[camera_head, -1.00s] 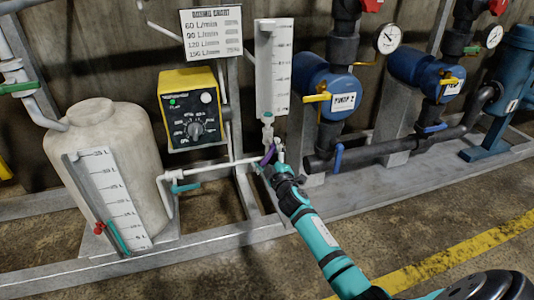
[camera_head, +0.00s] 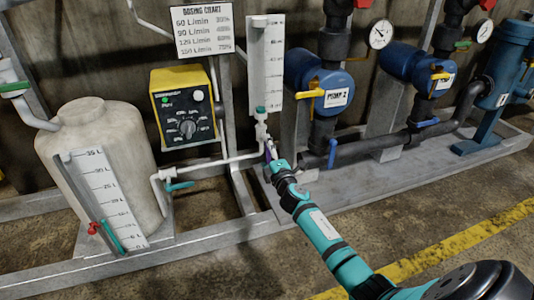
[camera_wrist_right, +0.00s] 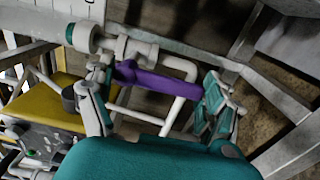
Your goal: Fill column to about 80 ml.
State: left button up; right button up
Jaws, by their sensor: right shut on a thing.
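The white graduated column (camera_head: 266,65) stands upright behind the pipework in the head view. A short teal part (camera_head: 261,110) shows at its foot; I cannot tell whether it is liquid or a fitting, and I cannot read a level. Below it is a valve with a purple handle (camera_head: 268,151), which shows larger in the right wrist view (camera_wrist_right: 160,82). My right gripper (camera_head: 272,160) is at this handle, its fingers on either side of it in the wrist view (camera_wrist_right: 160,92), shut on it. My left gripper is out of view.
A yellow dosing pump (camera_head: 186,106) with a dial and a lit green lamp is left of the column. A white tank (camera_head: 105,150) with a level scale stands further left. Blue pumps (camera_head: 318,82) and dark pipes stand to the right. A dosing chart (camera_head: 204,32) hangs above.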

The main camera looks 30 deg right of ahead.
jog(key=shift+f, duration=0.15)
jog(key=o, duration=1.5)
jog(key=v, duration=1.2)
